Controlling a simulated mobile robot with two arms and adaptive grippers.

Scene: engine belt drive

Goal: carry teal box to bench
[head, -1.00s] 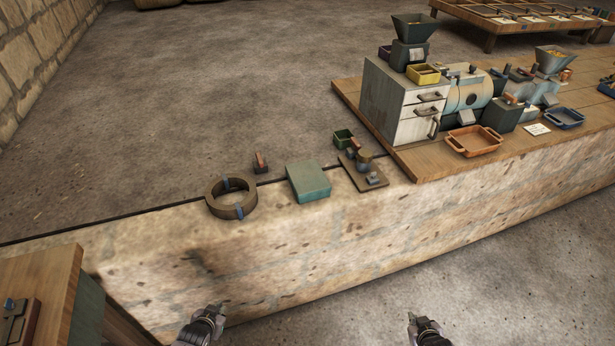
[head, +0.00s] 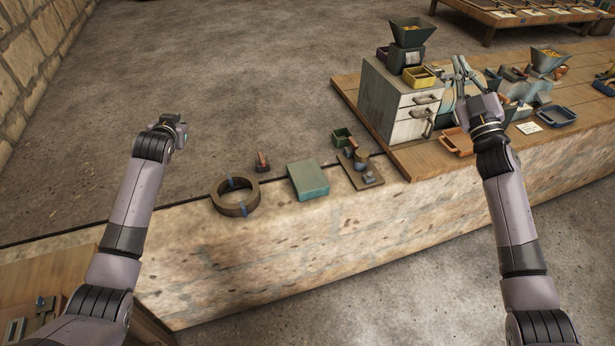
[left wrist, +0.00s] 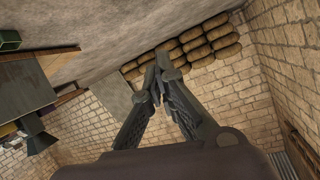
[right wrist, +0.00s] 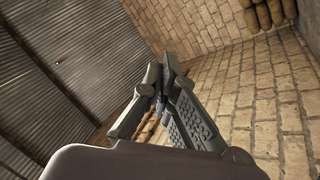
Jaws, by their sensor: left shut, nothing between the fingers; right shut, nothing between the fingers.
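The teal box (head: 308,181) is a flat block lying on the pale stone ledge (head: 290,240), between a brown ring and a small board of parts. A wooden bench top (head: 400,166) joins the ledge on the right. My left gripper (head: 172,120) is raised to the left of the teal box, apart from it; its fingers (left wrist: 160,74) meet and are empty in the left wrist view. My right gripper (head: 460,66) is raised in front of the machines, far right of the box; its fingers (right wrist: 158,92) are together and empty in the right wrist view.
The brown ring (head: 220,206) with blue clips is left of the box. The board (head: 362,180) and a green bin (head: 341,138) are right of it. The ledge front is clear.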

